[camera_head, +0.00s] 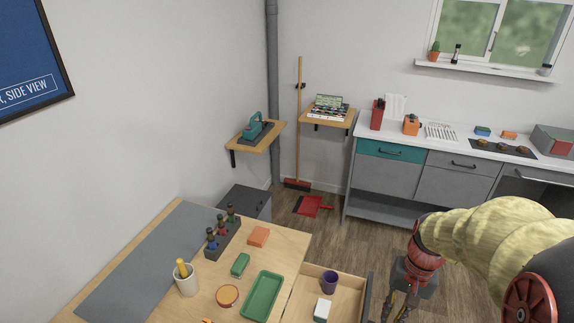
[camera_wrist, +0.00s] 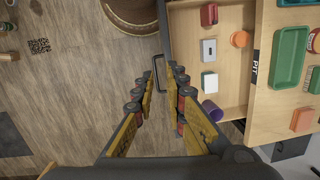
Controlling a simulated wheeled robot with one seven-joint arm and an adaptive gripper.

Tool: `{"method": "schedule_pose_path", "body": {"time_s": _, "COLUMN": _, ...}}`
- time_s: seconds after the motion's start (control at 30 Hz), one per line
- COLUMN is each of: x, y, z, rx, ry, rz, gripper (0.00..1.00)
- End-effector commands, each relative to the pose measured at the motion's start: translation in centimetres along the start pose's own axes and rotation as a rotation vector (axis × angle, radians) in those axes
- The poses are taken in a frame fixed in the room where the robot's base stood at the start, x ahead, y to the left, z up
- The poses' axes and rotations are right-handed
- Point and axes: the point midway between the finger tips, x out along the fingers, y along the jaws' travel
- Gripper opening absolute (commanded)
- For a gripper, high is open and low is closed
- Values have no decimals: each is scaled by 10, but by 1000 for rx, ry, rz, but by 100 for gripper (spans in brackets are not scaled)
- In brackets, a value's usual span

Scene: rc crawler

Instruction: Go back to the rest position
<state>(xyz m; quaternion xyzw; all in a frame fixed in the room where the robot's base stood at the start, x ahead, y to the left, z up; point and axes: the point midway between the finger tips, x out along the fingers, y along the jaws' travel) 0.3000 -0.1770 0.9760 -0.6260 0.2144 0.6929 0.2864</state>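My gripper (camera_head: 400,303) hangs at the lower right of the head view, to the right of the open drawer (camera_head: 345,285), with my arm in a yellow sleeve behind it. In the wrist view my gripper (camera_wrist: 161,72) has its two fingers apart with nothing between them. It points down at the wooden floor (camera_wrist: 80,90), and the drawer's handle (camera_wrist: 135,68) lies beyond the fingertips. The purple cup (camera_head: 329,281) and a white block (camera_head: 322,309) are in the drawer.
The workbench (camera_head: 290,248) holds a green tray (camera_head: 262,296), an orange block (camera_head: 259,236) and a cup (camera_head: 186,280). A grey counter (camera_head: 390,175) lines the back wall. A red dustpan (camera_head: 308,206) lies on the floor.

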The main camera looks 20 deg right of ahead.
Motion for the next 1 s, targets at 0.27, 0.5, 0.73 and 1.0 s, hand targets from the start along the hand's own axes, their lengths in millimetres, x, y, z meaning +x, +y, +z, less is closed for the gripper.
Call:
{"method": "schedule_pose_path", "body": {"time_s": 0.27, "x": -57, "y": -54, "z": 44, "rx": -309, "ry": 240, "rz": 43, "gripper": 13}}
{"method": "schedule_pose_path", "body": {"time_s": 0.5, "x": -101, "y": -96, "z": 94, "rx": -533, "ry": 434, "rz": 7, "gripper": 13}}
{"method": "schedule_pose_path", "body": {"time_s": 0.73, "x": -136, "y": -130, "z": 131, "rx": -698, "ry": 565, "rz": -65, "gripper": 13}}
{"method": "schedule_pose_path", "body": {"time_s": 1.0, "x": -137, "y": -139, "z": 139, "rx": -741, "ry": 566, "rz": -76, "gripper": 13}}
